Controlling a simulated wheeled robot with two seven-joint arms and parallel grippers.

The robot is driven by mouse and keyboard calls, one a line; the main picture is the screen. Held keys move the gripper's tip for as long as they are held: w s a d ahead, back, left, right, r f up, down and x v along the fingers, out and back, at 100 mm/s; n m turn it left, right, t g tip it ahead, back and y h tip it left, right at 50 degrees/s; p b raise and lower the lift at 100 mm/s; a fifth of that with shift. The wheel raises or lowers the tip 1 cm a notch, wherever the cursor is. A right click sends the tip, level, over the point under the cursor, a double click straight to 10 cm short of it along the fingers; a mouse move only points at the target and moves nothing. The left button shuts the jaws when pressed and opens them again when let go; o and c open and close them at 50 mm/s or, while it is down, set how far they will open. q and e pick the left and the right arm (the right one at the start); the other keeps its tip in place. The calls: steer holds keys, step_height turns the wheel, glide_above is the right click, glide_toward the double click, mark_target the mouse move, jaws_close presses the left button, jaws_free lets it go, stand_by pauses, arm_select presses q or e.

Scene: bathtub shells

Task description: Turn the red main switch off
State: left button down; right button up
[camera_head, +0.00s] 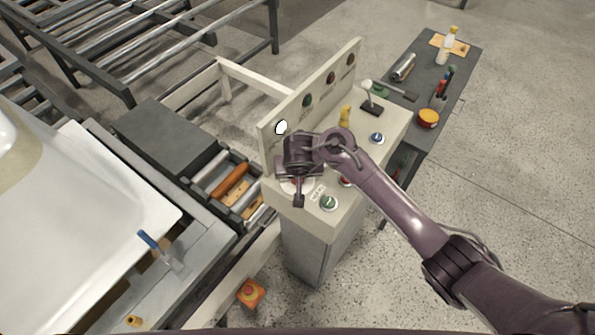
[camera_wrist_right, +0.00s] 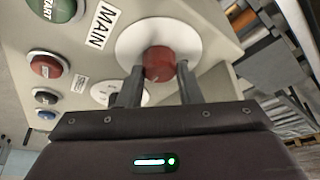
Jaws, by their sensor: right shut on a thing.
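The red main switch (camera_wrist_right: 159,64) is a round knob on a white disc beside the "MAIN" label (camera_wrist_right: 101,27) in the right wrist view. My right gripper (camera_wrist_right: 160,82) has its two dark fingers on either side of the knob and is shut on it. In the head view my right gripper (camera_head: 298,190) is over the near left corner of the cream control panel (camera_head: 345,212). There the gripper and wrist hide most of the switch; part of the white disc shows beneath. My left gripper is not in view.
A green button (camera_head: 328,203), a blue button (camera_head: 376,138) and a lever (camera_head: 368,95) are on the panel. An upright board with lamps (camera_head: 318,95) stands behind. A dark side table (camera_head: 455,75) holds tools and bottles. A white tub shell (camera_head: 70,230) lies at left.

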steer(key=n+y+p, duration=0.1)
steer(key=n, duration=0.1)
steer(key=n+p, duration=0.2)
steer(key=n, duration=0.1)
steer(key=shift+d+r+g+y, duration=0.1)
steer(key=shift+r+g+y, duration=0.05)
steer(key=shift+g+y, duration=0.25)
steer(key=n+p, duration=0.1)
steer(key=n, duration=0.1)
steer(key=shift+w+n+g+y+p, duration=0.1)
steer(key=shift+n+g+y+p, duration=0.2)
steer(key=shift+n+y+p, duration=0.1)
steer(key=shift+n, duration=0.9)
steer(key=shift+w+n+g+y, duration=0.1)
steer(key=shift+n+g+y, duration=0.35)
steer(key=shift+n, duration=0.45)
steer(key=shift+f+n+g, duration=0.2)
steer(key=shift+n+g, duration=0.15)
steer(key=shift+n, duration=0.55)
steer(key=shift+d+n+g+y+b, duration=0.15)
steer(key=shift+n+g+b, duration=0.3)
steer(key=shift+n+b, duration=0.55)
steer(key=shift+a+n+g+y+b, duration=0.1)
steer(key=shift+n+g+b, duration=0.45)
steer(key=shift+n, duration=0.65)
steer(key=shift+r, duration=0.1)
steer(key=o, duration=1)
